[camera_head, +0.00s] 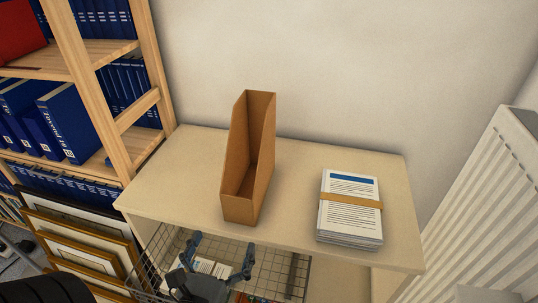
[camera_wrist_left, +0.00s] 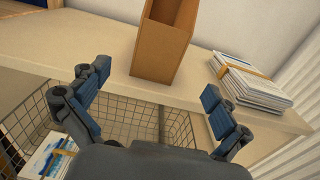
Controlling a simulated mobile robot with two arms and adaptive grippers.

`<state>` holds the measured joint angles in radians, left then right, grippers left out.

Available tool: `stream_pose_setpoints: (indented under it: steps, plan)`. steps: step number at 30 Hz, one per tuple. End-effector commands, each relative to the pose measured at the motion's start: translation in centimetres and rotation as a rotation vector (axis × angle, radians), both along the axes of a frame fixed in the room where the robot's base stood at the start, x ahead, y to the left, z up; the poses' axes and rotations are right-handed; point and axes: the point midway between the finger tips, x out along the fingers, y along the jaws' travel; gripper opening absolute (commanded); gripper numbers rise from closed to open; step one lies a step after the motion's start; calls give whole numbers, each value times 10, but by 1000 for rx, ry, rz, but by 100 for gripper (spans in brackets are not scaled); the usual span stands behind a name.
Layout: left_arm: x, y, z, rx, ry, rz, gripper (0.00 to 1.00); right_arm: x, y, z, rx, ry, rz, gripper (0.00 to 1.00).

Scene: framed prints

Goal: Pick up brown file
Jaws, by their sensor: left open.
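The brown file (camera_head: 242,192) is an upright, open-topped cardboard magazine holder on the light wooden table (camera_head: 180,180). It stands left of the table's middle, close to the front edge, and looks empty. In the left wrist view the brown file (camera_wrist_left: 158,55) is ahead, between and beyond the fingers. My left gripper (camera_head: 222,255) is in front of and below the table edge, short of the file. It also shows in the left wrist view (camera_wrist_left: 152,92), fingers spread wide with nothing between them. My right gripper is not in view.
A banded stack of papers (camera_head: 350,222) lies right of the file. A wire basket (camera_head: 265,275) sits below the table's front edge. A wooden shelf (camera_head: 85,60) with blue binders and leaning framed prints (camera_head: 75,250) are at left. A white radiator (camera_head: 480,200) is at right.

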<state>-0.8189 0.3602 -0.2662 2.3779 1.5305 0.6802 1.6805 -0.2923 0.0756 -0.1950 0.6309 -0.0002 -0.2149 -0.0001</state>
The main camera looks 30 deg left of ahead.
Motion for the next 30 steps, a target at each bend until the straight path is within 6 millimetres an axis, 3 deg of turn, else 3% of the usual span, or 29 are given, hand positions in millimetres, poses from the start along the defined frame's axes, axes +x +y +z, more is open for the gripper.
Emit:
stream_pose_setpoints:
  steps: [9, 30]
  plan:
    - [59, 14, 5, 5, -6, -1, 100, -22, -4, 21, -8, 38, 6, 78]
    - [127, 28, 4, 5, -2, -2, 100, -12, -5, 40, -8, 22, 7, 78]
